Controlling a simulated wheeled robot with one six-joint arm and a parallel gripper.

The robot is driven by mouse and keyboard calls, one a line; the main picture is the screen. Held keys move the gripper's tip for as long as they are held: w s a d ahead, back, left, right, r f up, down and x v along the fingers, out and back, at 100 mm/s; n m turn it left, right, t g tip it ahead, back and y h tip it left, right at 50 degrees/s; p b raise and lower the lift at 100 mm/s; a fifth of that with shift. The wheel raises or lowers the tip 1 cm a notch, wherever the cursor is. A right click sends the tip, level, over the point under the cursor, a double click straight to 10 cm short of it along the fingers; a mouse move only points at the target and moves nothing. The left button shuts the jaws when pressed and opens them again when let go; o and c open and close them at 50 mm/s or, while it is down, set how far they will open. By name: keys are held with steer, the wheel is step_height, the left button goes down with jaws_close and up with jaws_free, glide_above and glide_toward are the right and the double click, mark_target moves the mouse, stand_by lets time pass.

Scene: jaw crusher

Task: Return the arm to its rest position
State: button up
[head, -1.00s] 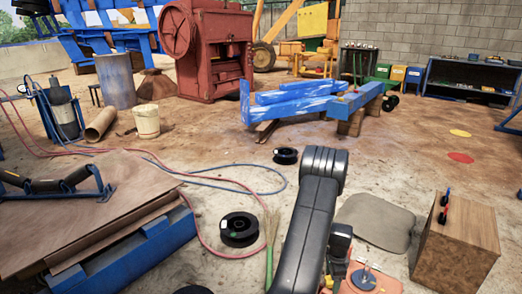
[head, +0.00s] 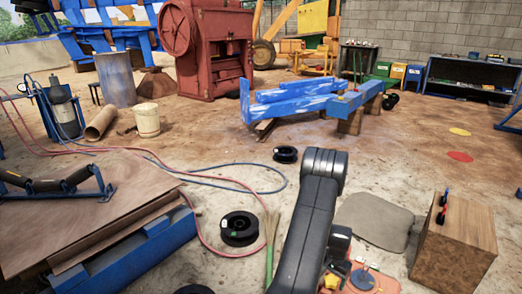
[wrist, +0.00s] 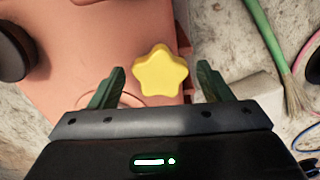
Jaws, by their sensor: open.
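My gripper (wrist: 160,72) shows in the wrist view with its two green fingers spread apart and nothing held between them. A yellow star-shaped piece (wrist: 160,72) lies beyond the fingertips, over an orange surface (wrist: 100,45). I cannot tell how far below the fingers it is. In the head view my dark arm stands bent at the lower middle, its elbow raised. The gripper itself is not clear there. The orange surface (head: 385,284) shows beside the arm at the bottom edge.
A wooden box (head: 455,245) with red and blue-handled tools stands at right, beside a grey mat (head: 375,221). Black spools (head: 239,228), a hose and a blue-framed wooden platform (head: 90,215) lie left. Blue beams (head: 300,107) stand farther back.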

steer(key=shift+n+p, duration=0.6)
steer(key=shift+n, duration=1.4)
